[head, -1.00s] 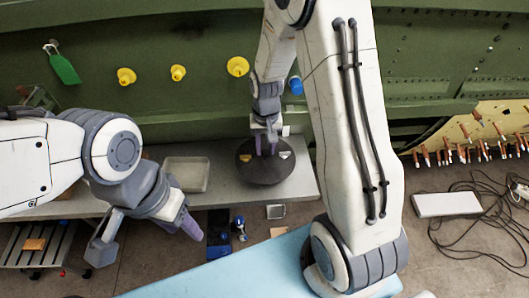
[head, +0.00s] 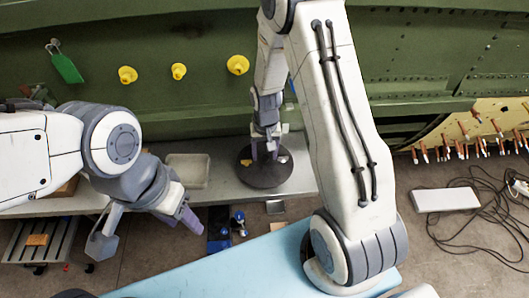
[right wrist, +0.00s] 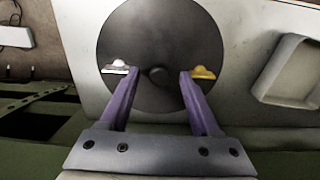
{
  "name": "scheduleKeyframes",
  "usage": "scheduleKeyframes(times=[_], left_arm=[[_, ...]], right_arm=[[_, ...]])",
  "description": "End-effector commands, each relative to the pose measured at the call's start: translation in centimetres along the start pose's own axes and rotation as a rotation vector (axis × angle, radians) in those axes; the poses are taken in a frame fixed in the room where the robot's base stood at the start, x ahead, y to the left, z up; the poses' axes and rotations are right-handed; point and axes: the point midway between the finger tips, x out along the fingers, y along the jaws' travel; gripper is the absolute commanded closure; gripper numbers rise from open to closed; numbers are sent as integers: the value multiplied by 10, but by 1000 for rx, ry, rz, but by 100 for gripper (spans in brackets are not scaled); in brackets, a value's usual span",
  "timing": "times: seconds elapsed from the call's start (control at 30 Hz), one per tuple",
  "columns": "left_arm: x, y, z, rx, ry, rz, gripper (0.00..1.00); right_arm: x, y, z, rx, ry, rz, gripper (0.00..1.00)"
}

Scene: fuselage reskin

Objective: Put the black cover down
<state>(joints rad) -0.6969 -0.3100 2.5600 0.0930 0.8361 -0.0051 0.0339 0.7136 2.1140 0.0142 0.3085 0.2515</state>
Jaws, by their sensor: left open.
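The black cover (head: 262,178) is a round dark disc that looks flat on the grey bench in the head view. It fills the upper middle of the right wrist view (right wrist: 158,95), with a small central knob (right wrist: 158,76), a white tab (right wrist: 115,68) at left and a yellow tab (right wrist: 203,73) at right. My right gripper (head: 265,152) is just over the cover. Its purple fingers are spread on either side of the knob, apart from it, with nothing between them. My left gripper (head: 146,233) is open and empty in front of the bench, left of the cover.
A shallow grey tray (head: 188,184) lies left of the cover on the bench (head: 222,190). Yellow knobs (head: 238,65) and a green tag (head: 66,68) are on the green fuselage panel behind. A light blue surface (head: 225,270) is in front. Cables (head: 470,215) lie at right.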

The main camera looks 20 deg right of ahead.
Motion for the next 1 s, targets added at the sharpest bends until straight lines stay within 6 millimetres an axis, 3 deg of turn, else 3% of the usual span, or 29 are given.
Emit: scheduleKeyframes(times=[0.27, 0.7, 0.9, 1.0], left_arm=[[4, 0, 0, 0, 0, 0, 50], [28, -2, 2, -4, 0, 0, 50], [32, -2, 2, -5, 0, 0, 50], [32, -2, 2, -6, 0, 0, 50]], right_arm=[[-11, 0, -1, 0, 4, -1, 36], [-94, 0, -1, 0, 6, -1, 36], [-118, -1, 0, -2, 2, 0, 36], [-128, -13, 12, -50, 5, -5, 36]])
